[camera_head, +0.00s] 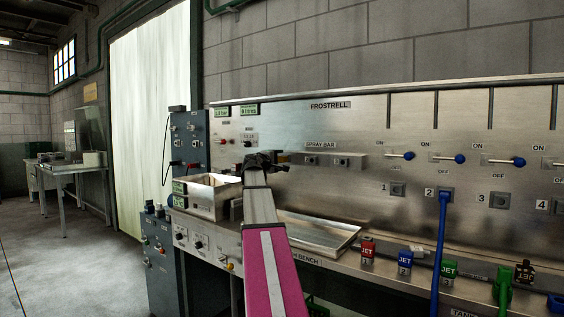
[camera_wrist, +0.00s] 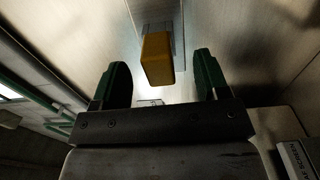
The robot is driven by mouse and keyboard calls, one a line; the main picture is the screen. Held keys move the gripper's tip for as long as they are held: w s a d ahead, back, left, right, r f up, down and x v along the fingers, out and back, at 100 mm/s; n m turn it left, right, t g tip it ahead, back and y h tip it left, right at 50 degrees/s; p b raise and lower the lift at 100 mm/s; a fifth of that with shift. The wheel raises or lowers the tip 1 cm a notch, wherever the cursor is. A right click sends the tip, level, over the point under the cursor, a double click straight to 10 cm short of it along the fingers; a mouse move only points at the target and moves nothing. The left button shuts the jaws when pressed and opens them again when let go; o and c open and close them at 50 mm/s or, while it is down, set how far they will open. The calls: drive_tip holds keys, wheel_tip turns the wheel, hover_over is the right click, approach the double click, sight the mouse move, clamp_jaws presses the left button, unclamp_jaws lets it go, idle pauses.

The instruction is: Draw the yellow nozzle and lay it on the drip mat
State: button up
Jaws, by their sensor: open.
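The yellow nozzle (camera_wrist: 158,60) shows in the wrist view as a blunt yellow block in front of a metal panel. It lies between the two green fingers of my open gripper (camera_wrist: 162,80), with a gap to each side, and is not gripped. In the head view my gripper (camera_head: 264,160) is a dark shape at the left end of the spray bar (camera_head: 322,160), and only a small yellowish bit of the nozzle (camera_head: 283,158) shows beside it. I cannot pick out a drip mat with certainty; my arm hides part of the bench.
A shallow metal tray (camera_head: 318,244) lies on the bench right of my arm. A metal box (camera_head: 212,204) stands left of it. Red, blue and green jet pieces line the front edge. A blue hose (camera_head: 441,240) hangs from port 2.

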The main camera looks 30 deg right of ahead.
sight(279, 160)
drive_tip(key=shift+x, duration=1.2)
clamp_jaws()
drive_tip(key=shift+s+a, duration=0.1)
drive_tip(key=shift+a, duration=0.1)
drive_tip(key=shift+v, duration=2.85)
